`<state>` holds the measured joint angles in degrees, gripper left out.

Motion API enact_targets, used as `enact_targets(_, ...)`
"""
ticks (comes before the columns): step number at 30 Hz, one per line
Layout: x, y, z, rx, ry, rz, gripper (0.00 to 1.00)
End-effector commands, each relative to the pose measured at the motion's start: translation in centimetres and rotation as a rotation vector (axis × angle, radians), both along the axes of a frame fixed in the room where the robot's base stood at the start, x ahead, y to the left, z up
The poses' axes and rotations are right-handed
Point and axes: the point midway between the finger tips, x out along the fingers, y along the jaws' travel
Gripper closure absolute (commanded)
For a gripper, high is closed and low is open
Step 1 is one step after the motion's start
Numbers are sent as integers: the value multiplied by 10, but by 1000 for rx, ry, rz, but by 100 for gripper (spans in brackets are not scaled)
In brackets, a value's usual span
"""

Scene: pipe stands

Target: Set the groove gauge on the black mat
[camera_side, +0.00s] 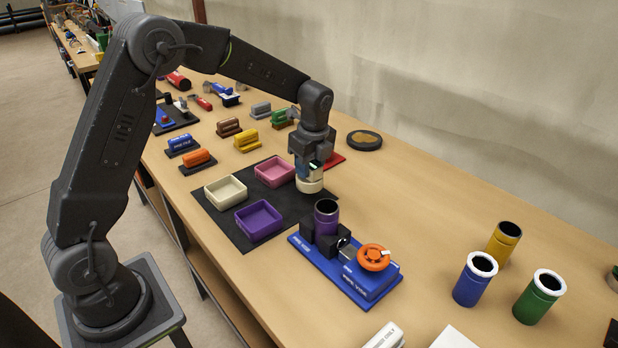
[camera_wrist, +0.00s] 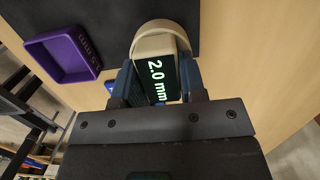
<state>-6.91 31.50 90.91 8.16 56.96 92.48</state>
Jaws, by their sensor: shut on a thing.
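My gripper (camera_side: 309,165) is shut on the groove gauge (camera_side: 309,185), a cream body with a rounded end. In the wrist view the groove gauge (camera_wrist: 152,42) sits between the fingers of my gripper (camera_wrist: 160,82), and its dark display reads 2.0 mm. The black mat (camera_side: 290,207) lies on the table with three trays on it. The gauge is over the right part of the mat in the side view; I cannot tell whether it touches. The mat (camera_wrist: 108,18) also shows at the top of the wrist view.
On the mat stand a pink tray (camera_side: 275,170), a cream tray (camera_side: 226,191) and a purple tray (camera_side: 258,221). A blue pipe vise (camera_side: 345,272) holding a purple pipe (camera_side: 326,216) stands close in front of the gauge. Blue (camera_side: 474,281), green (camera_side: 538,298) and yellow (camera_side: 502,243) pipes stand at right.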

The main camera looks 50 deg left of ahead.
Motion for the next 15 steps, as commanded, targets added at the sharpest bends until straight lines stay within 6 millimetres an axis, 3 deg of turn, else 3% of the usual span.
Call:
enact_targets(8,-1,0,-35,-1,4,0,93)
enact_targets(15,0,0,-38,0,0,1,93)
